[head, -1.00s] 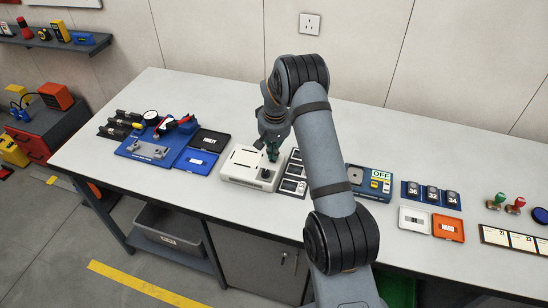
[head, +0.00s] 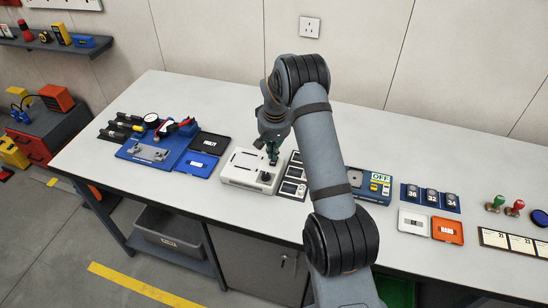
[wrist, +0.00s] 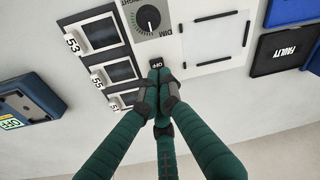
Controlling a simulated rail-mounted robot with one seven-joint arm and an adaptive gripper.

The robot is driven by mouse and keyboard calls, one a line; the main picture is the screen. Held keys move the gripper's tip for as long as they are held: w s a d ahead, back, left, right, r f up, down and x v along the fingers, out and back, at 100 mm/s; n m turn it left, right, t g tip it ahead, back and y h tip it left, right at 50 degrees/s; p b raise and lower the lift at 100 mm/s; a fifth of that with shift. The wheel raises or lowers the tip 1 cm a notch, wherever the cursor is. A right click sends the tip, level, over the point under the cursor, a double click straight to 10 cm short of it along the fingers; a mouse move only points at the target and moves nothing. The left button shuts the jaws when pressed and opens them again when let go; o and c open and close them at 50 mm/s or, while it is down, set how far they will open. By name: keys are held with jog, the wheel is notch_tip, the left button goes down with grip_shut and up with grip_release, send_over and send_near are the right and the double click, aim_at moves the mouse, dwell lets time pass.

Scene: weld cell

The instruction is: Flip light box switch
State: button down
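The light box (head: 241,162) is a white box on the bench, left of my gripper's tip in the head view. In the wrist view it carries a pale panel (wrist: 222,35), a dark dial (wrist: 148,18) marked DIM and BRIGHT, and a small black switch (wrist: 157,62) reading OFF. My gripper (wrist: 157,76) has green padded fingers, with the tips drawn together and nothing seen between them. The tips are right at the switch's near edge; whether they touch it is unclear. In the head view my gripper (head: 272,158) points down over the box's back right part.
A dark rack of framed cards (head: 294,178) stands close beside the box on the right. A blue unit (head: 374,186) with an OFF sign lies further right. Black (head: 211,144) and blue (head: 196,166) trays lie left. The bench in front and behind is mostly clear.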

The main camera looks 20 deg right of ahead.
aim_at(273, 163)
notch_tip(273, 163, up, 5)
jog(key=shift+f+p, duration=0.15)
jog(key=shift+p, duration=1.1)
jog(key=shift+f, duration=0.15)
notch_tip(273, 163, down, 7)
jog(key=b, duration=0.4)
jog(key=shift+r, duration=0.2)
jog(key=shift+r, duration=0.1)
notch_tip(273, 163, up, 8)
jog(key=s+m+p, duration=0.1)
jog(key=m+p, duration=0.5)
jog(key=m, duration=0.4)
jog(key=shift+s+g, duration=0.2)
jog(key=shift+g, duration=0.2)
